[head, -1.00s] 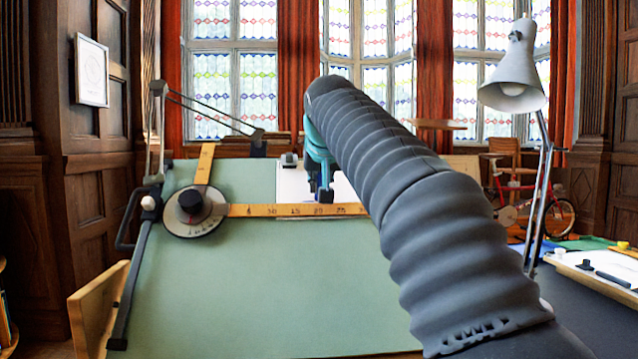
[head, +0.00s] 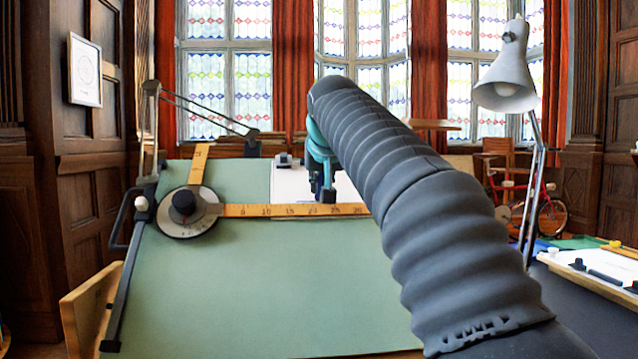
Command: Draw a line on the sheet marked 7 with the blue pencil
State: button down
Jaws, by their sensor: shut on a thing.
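A white sheet (head: 290,184) lies on the upper part of the green drafting board (head: 270,270). No number can be read on it from here, and its right part is hidden behind my arm. My gripper (head: 327,194) is small and dark at the end of the arm, in front of the sheet and just above the wooden ruler. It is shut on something. The blue pencil itself cannot be made out, and I cannot tell whether its tip touches the paper.
A drafting machine's round head (head: 187,211) and its horizontal ruler (head: 260,211) lie across the board. A small dark block (head: 284,160) sits at the sheet's top edge. A grey lamp (head: 505,82) stands right, near another board (head: 590,278) with drawing things.

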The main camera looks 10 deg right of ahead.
jog(key=d, duration=0.7)
jog(key=shift+d, duration=0.3)
dwell(5.2)
jog(key=shift+r+v, duration=0.25)
jog(key=shift+v, duration=2.2)
jog(key=shift+w, duration=0.2)
